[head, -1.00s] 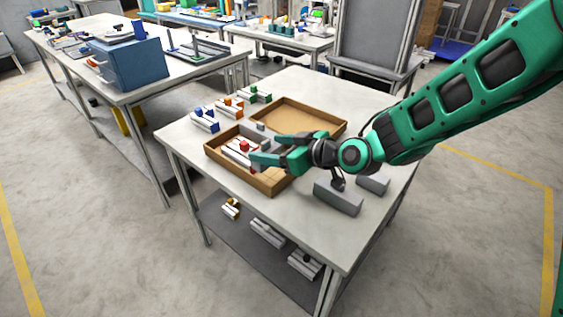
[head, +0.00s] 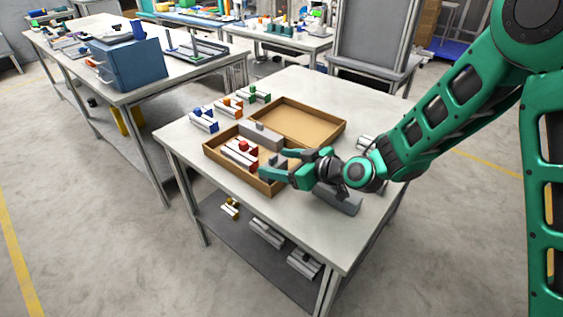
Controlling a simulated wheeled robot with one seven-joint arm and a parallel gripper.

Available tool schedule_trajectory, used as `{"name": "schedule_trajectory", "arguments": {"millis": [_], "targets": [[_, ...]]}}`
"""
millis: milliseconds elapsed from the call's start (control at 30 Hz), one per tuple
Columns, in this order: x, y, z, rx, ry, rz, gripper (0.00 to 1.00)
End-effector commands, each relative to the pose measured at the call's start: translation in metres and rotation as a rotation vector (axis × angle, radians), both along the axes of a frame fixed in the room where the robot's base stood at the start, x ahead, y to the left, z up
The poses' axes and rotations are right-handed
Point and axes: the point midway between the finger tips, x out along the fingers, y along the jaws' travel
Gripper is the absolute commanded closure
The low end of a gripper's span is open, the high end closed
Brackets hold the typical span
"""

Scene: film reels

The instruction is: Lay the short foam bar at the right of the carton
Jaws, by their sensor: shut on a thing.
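The carton (head: 222,163) is an open brown box at the front left of the table. It holds a white-and-grey part with a red top (head: 241,150) and a grey foam bar (head: 262,137) along its back wall. My gripper (head: 281,166) is over the carton's right end, with its green fingers pointing left. It is shut on a grey piece, apparently the short foam bar, mostly hidden between the fingers. I cannot tell whether this piece touches the carton floor. Another grey bar (head: 340,202) lies on the table to the right, partly under my arm.
An empty brown tray (head: 318,137) lies behind the carton. Parts with blue (head: 203,119), orange (head: 229,106) and green (head: 254,93) tops stand along the left. A whitish object (head: 366,142) shows behind my arm.

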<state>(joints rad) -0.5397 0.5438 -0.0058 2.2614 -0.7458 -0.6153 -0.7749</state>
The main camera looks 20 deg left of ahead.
Motion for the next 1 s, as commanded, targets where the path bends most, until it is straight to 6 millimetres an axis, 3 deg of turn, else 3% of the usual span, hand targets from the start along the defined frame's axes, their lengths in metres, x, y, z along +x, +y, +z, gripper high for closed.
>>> {"name": "schedule_trajectory", "arguments": {"millis": [467, 500, 567, 1000], "targets": [[0.0002, -0.0002, -0.0102, 0.0, 0.0, -0.001, 0.53], [0.0003, -0.0002, -0.0101, 0.0, 0.0, -0.001, 0.25], [0.0002, -0.0002, -0.0102, 0.0, 0.0, -0.001, 0.14], [-0.0002, 0.0004, -0.0009, 0.0, -0.002, 0.001, 0.14]]}}
